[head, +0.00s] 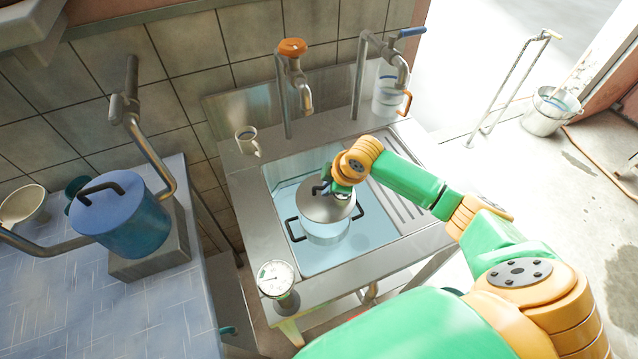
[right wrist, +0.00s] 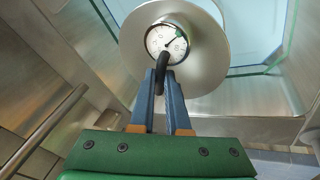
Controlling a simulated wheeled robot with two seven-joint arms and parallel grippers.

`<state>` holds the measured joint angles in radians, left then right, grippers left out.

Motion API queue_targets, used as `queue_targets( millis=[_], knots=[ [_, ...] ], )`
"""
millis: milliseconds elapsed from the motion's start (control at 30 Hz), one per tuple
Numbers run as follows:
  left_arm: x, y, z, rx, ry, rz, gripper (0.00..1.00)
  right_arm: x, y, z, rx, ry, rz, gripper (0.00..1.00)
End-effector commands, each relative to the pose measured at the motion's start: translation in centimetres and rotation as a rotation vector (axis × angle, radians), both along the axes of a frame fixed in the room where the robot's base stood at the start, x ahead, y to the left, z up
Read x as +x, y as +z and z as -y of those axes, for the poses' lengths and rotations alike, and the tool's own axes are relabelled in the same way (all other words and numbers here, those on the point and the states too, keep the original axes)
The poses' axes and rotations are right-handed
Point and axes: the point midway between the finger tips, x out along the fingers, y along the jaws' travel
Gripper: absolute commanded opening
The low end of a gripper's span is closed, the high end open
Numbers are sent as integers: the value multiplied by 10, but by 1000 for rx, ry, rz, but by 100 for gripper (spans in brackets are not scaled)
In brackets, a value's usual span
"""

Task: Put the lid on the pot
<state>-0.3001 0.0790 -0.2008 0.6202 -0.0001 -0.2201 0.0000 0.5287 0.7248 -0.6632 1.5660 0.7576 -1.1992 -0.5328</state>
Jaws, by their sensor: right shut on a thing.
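A silver pot (head: 328,234) with two black side handles stands in the sink basin in the head view. A round grey lid (head: 327,207) with a dark handle is over the pot's mouth and covers most of it. I cannot tell whether the lid rests on the rim or hangs just above it. My right gripper (head: 327,188) is above the lid, shut on its handle. In the right wrist view the gripper's blue fingers (right wrist: 163,82) close around the black handle, with the lid (right wrist: 205,75) beyond. My left gripper is not in view.
A steel sink counter (head: 240,190) surrounds the basin, with an orange-topped tap (head: 292,48) and a blue-handled tap (head: 400,60) behind. A mug (head: 246,139), a jug (head: 388,95) and a dial gauge (head: 276,279) stand around it. A blue pot (head: 125,220) is on the left.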

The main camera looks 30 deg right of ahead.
Motion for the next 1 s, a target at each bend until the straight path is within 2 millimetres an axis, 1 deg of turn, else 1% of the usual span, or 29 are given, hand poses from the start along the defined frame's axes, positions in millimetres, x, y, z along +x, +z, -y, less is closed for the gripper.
queue_targets(
  millis=[33, 167, 267, 700, 1000],
  knots=[
    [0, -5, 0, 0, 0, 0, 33, 0, -5, 0, 0, 1, 1, 0],
    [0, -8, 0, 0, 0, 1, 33, 0, -8, 0, 0, 1, 1, 0],
    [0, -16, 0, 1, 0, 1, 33, 0, -15, 0, 1, 2, 1, 0],
    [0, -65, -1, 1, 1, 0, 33, 0, -57, -1, 1, 2, 1, 0],
    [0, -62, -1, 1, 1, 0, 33, 0, -63, -1, 1, 1, 0, 0]
  ],
)
